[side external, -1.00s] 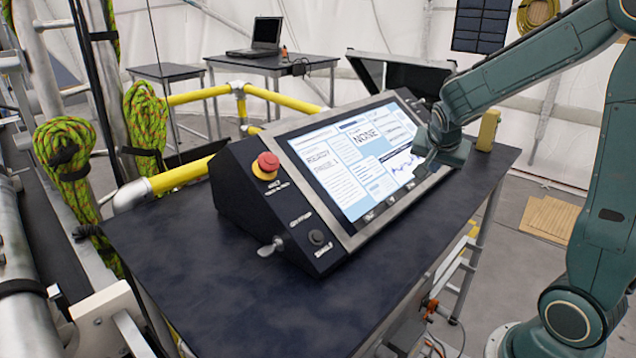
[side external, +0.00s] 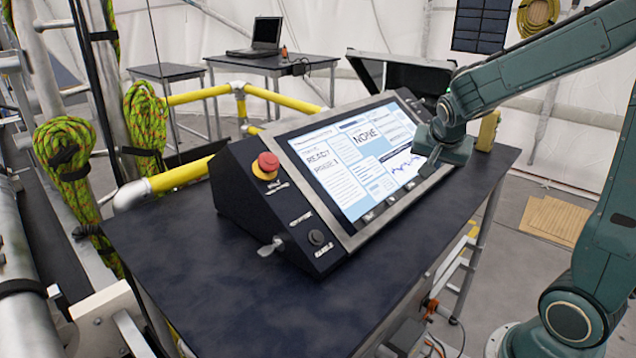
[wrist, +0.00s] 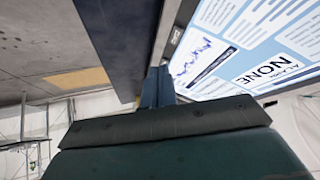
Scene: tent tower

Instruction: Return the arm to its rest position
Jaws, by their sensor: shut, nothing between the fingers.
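My gripper (side external: 431,160) is over the right end of the control console (side external: 262,213), close in front of its lit screen (side external: 345,172). The fingers are shut and hold nothing. I cannot tell whether they touch the console. In the wrist view the shut fingers (wrist: 158,88) point up the picture beside the screen (wrist: 245,45), with the dark table edge to the left. My upper arm reaches in from the right side of the side view.
The console stands on a dark table (side external: 190,275). A red stop button (side external: 268,162) is on its left end. A yellow object (side external: 488,130) stands behind my gripper. Yellow rails (side external: 180,175) and coiled ropes (side external: 66,165) are at left. The table's front is clear.

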